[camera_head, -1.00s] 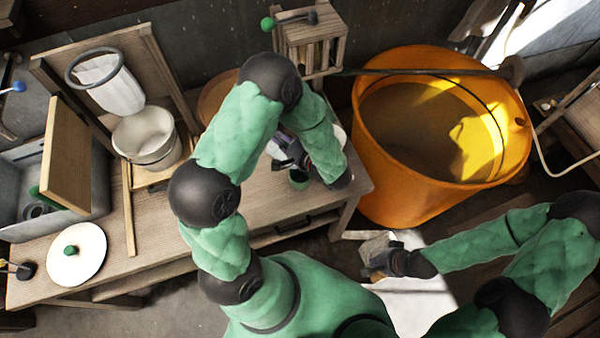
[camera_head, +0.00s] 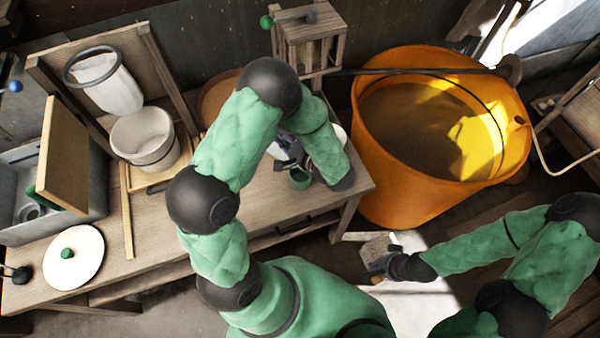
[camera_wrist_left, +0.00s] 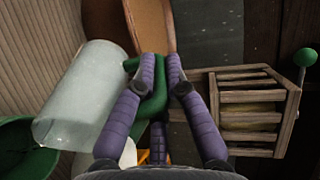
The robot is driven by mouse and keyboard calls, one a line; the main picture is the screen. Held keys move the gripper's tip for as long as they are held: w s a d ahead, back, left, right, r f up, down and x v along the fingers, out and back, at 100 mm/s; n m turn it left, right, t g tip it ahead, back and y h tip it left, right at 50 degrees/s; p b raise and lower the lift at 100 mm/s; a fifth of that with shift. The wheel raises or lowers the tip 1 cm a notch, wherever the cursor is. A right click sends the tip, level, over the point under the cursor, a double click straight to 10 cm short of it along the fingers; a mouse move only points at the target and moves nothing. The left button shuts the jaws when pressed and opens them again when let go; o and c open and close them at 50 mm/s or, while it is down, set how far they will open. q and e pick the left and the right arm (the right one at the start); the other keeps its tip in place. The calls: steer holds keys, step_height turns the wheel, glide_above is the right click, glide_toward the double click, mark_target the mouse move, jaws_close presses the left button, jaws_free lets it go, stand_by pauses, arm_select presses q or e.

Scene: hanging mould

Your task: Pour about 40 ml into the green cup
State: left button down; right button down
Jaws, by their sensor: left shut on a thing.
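The green cup (camera_head: 300,181) stands on the workbench near its right end, partly covered by my left arm. In the left wrist view the cup (camera_wrist_left: 22,152) shows at the lower left, cut by the edge. My left gripper (camera_wrist_left: 160,72) is shut on the green handle of a pale, see-through jug (camera_wrist_left: 80,95). The jug lies tilted in that view, its lower-left end close to the cup. I cannot see any liquid leaving it or the cup's level. My right gripper (camera_head: 374,266) is off the bench at the lower right; its fingers are too small to read.
A large orange tub (camera_head: 375,185) stands right of the bench. A wooden slatted box (camera_head: 310,35) is behind my left arm. A white bucket (camera_head: 145,140), a white lid with green knob (camera_head: 88,262) and an upright board (camera_head: 64,155) are left. The bench front is clear.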

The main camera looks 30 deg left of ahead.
steer(key=shift+s+f, duration=0.15)
steer(key=shift+f, duration=0.1)
arm_select(q)
steer(key=shift+s+d+r+y+b, duration=0.1)
steer(key=shift+d+r+y+b, duration=0.3)
steer(key=shift+b, duration=0.7)
arm_select(e)
steer(key=shift+s+a+f, duration=0.1)
steer(key=shift+s+f, duration=0.45)
steer(key=shift+f, duration=0.35)
